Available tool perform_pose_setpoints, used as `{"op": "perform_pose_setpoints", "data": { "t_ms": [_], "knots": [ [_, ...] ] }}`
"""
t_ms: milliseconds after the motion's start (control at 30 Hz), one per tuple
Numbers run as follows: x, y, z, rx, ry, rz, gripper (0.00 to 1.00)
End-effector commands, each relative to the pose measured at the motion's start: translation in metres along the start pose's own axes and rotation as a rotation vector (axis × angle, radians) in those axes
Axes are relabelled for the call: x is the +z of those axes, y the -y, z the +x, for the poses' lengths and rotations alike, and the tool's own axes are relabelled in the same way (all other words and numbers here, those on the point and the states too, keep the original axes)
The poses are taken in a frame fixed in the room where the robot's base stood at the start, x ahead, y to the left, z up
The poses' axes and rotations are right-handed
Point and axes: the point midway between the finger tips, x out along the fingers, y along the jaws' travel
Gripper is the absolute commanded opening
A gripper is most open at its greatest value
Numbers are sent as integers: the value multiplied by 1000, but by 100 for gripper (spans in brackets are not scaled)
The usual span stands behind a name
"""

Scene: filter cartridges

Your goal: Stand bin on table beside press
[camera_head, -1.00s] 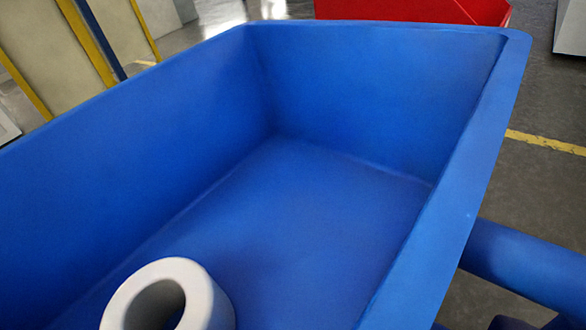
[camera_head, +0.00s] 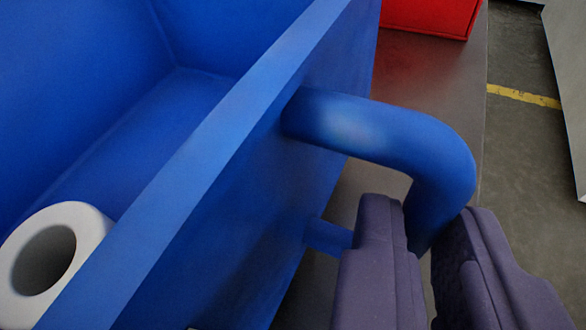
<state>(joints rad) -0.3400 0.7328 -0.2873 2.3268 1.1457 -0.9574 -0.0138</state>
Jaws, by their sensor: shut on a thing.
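The blue bin (camera_head: 217,170) fills the left and middle of the camera view, with its open top facing up. A blue bent handle (camera_head: 375,130) sticks out from its right wall. My gripper (camera_head: 424,212) has its two dark purple fingers on either side of the handle's outer bar and is shut on it. The table (camera_head: 425,80) shows as a dark brown top behind and right of the bin. The bin's underside is hidden, so I cannot tell whether it touches the table. I cannot make out a press.
A white ring-shaped cartridge (camera_head: 85,222) lies inside the bin at the lower left. A red box-like thing (camera_head: 432,15) stands at the table's far side. Right of the table edge is grey floor with a yellow line (camera_head: 523,96). A pale grey block (camera_head: 572,70) is at far right.

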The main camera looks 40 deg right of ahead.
Motion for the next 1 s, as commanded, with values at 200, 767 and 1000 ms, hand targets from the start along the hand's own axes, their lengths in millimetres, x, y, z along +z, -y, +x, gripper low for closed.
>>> {"op": "perform_pose_setpoints", "data": {
  "t_ms": [200, 767, 1000],
  "knots": [
    [-4, 13, 14, 0, -1, 3, 0],
    [27, 17, 32, 0, -2, 2, 0],
    [30, 17, 33, 0, 0, 0, 26]
  ]
}}
